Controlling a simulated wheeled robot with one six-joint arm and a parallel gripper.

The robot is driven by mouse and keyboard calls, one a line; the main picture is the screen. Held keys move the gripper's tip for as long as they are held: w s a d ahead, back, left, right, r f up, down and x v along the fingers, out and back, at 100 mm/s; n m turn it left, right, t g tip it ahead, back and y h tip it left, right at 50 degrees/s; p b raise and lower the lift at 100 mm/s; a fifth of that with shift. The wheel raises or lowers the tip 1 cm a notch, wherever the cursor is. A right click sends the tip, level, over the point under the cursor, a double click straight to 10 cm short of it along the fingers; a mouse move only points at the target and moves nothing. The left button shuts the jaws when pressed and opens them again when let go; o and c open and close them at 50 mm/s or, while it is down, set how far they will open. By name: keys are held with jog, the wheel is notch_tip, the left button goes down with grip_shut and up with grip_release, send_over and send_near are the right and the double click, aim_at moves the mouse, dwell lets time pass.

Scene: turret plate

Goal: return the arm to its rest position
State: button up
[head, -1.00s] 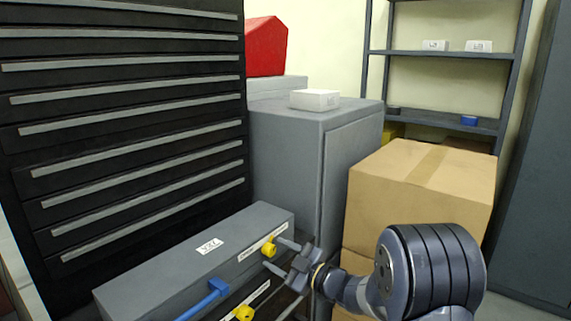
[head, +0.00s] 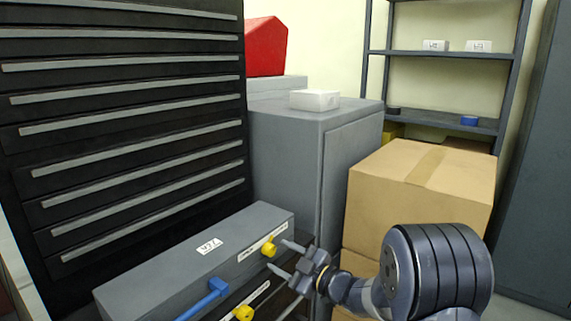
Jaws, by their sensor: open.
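My gripper (head: 286,256) is open and empty in the lower middle of the head view. Its two fingers point left toward the upper yellow knob (head: 269,247) on the front of a long grey box (head: 180,255). The fingertips look close to the knob, at its right; I cannot tell whether they touch it. My arm (head: 425,270) reaches in from the lower right.
A black drawer cabinet (head: 120,130) stands at left. A grey cabinet (head: 290,150) bears a white box (head: 314,100). Stacked cardboard boxes (head: 420,190) stand behind my arm. A metal shelf (head: 440,122) and a red object (head: 266,46) are at the back.

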jog(key=shift+x, duration=1.1)
jog(key=shift+a+f+n+b, duration=0.15)
jog(key=shift+f+n+b, duration=0.05)
jog(key=shift+n+b, duration=0.25)
jog(key=n+b, duration=0.2)
jog(key=n, duration=0.2)
jog(key=shift+b, duration=0.35)
jog(key=n+b, duration=0.3)
jog(key=n, duration=0.2)
jog(key=n+b, duration=0.3)
jog(key=n, duration=0.1)
jog(key=n+b, duration=0.2)
jog(key=n, duration=0.2)
jog(key=shift+r+n+b, duration=0.1)
jog(key=shift+n+b, duration=0.2)
jog(key=shift+n, duration=0.05)
jog(key=shift+s+d+r, duration=0.15)
jog(key=shift+s+d, duration=0.15)
jog(key=shift+d, duration=0.3)
jog(key=shift+s+d+p, duration=0.3)
jog(key=shift+s+d, duration=0.1)
jog(key=shift+d, duration=0.05)
